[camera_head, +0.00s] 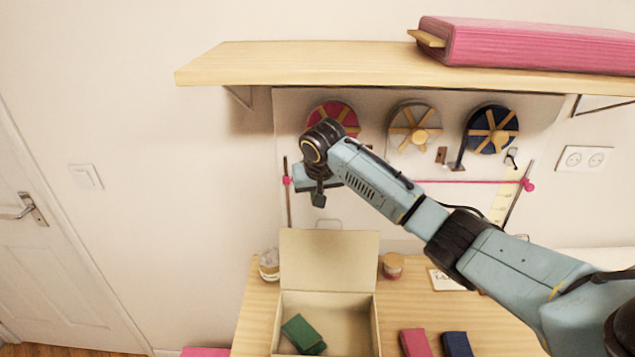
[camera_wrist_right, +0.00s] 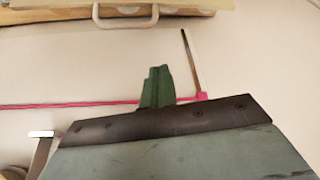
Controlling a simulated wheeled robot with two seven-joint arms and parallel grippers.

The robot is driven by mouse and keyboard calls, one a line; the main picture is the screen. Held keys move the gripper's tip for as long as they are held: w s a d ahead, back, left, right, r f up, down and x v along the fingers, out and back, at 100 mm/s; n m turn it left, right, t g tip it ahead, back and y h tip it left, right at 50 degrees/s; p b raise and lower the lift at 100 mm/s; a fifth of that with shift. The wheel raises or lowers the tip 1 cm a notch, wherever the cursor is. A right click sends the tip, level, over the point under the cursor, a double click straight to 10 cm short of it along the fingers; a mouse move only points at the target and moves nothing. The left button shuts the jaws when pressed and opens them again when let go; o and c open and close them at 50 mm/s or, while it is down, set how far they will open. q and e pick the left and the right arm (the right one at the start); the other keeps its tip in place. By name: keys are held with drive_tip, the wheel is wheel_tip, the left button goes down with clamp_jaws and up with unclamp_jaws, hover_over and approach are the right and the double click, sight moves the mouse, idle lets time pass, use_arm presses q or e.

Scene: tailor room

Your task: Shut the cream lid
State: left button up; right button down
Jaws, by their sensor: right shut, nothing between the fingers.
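The cream lid (camera_head: 328,258) stands open and upright at the back of a cream box (camera_head: 375,325) on the table. A small pale loop handle (camera_head: 328,223) sits on its top edge; the handle also shows at the top of the right wrist view (camera_wrist_right: 125,24). My right gripper (camera_head: 318,199) is shut and empty. It hangs above the lid's top edge, a little left of the handle, and is apart from the lid. Its narrow fingers show in the right wrist view (camera_wrist_right: 157,75). My left gripper is not in view.
A green block (camera_head: 302,334) lies inside the box. Jars (camera_head: 268,266) (camera_head: 393,266) flank the lid. A pink block (camera_head: 415,343) and a navy block (camera_head: 457,344) lie right of the box. A wooden shelf (camera_head: 300,65) overhangs the arm, with ribbon reels (camera_head: 413,128) below it.

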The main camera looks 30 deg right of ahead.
drive_tip(key=s+f+p, duration=0.1)
drive_tip(key=s+a+f+p, duration=0.1)
drive_tip(key=s, duration=0.1)
idle(0.4)
drive_tip(key=shift+a, duration=0.1)
